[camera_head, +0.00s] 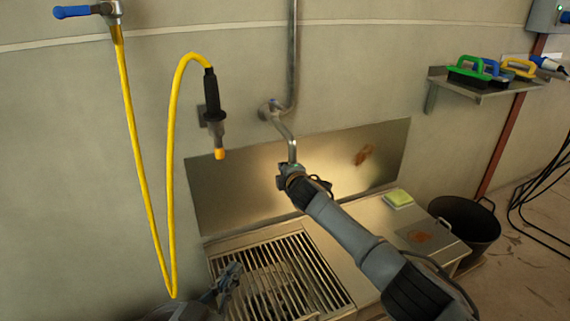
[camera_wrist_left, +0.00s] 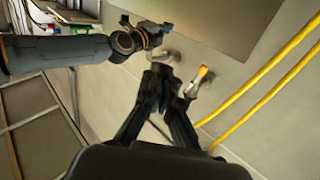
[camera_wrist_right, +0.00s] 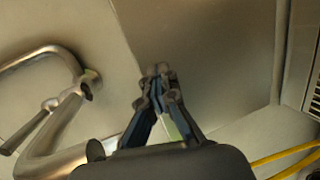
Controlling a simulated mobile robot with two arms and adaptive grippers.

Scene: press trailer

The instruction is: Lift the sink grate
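The sink grate (camera_head: 310,271) is a slatted metal grid set in the sink top in the head view. It appears to lie flat in its frame. My left gripper (camera_head: 232,272) hangs over the grate's left part and hides some slats; its contact with the grate cannot be judged. In the left wrist view its fingertips (camera_wrist_left: 161,76) come together with nothing visible between them. My right gripper (camera_head: 284,172) is above and behind the grate, near the tap pipe (camera_head: 291,145). In the right wrist view its fingertips (camera_wrist_right: 158,76) meet and look empty.
A yellow hose (camera_head: 168,150) with a spray nozzle (camera_head: 212,100) hangs on the wall at left. A green-yellow sponge (camera_head: 398,198) lies on the counter right of the grate. A black bin (camera_head: 468,228) stands farther right. A shelf (camera_head: 482,93) holds several brushes.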

